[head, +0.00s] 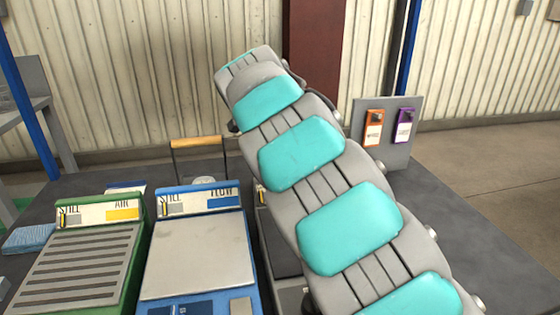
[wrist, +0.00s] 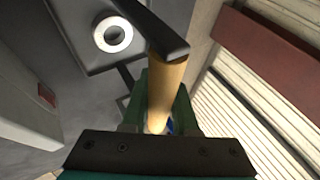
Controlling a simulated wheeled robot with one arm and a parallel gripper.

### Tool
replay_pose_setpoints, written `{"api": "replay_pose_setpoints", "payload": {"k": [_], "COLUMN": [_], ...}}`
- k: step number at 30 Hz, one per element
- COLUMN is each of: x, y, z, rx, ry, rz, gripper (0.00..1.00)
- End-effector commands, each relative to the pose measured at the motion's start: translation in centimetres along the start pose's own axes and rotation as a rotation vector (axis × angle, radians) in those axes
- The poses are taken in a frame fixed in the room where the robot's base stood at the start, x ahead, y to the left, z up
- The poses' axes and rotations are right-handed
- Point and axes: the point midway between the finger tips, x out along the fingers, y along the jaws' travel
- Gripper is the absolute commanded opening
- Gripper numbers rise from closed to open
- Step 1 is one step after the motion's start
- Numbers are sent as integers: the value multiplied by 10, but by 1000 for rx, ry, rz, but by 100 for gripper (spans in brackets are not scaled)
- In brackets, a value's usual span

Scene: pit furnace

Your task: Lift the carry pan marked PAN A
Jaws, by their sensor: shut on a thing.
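In the wrist view my gripper (wrist: 161,103) is shut on a wooden handle (wrist: 167,82) with a dark metal bracket (wrist: 152,28) at its end. A grey plate (wrist: 82,62) with a pale ring (wrist: 112,35) on it lies below, to the left. In the head view a wooden pan handle (head: 197,142) on dark uprights stands behind the blue tray, with a pale round piece under it. No jaws show on that handle; my arm hides my gripper there. No PAN A mark is readable, so I cannot tell which pan is held.
A green tray marked STILL AIR (head: 128,238) and a blue one marked STILL FLOW (head: 240,222) fill the front left of the dark bench. An orange tag (head: 373,128) and a purple tag (head: 404,126) hang on a grey board at right. Bench at right is clear.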

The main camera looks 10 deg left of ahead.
Motion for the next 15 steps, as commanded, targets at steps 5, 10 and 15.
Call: {"api": "replay_pose_setpoints", "payload": {"k": [5,10,15], "x": [0,0,0], "y": [0,0,0], "z": [0,0,0], "rx": [0,0,0], "ry": [0,0,0], "rz": [1,1,1], "gripper": [1,0,0]}}
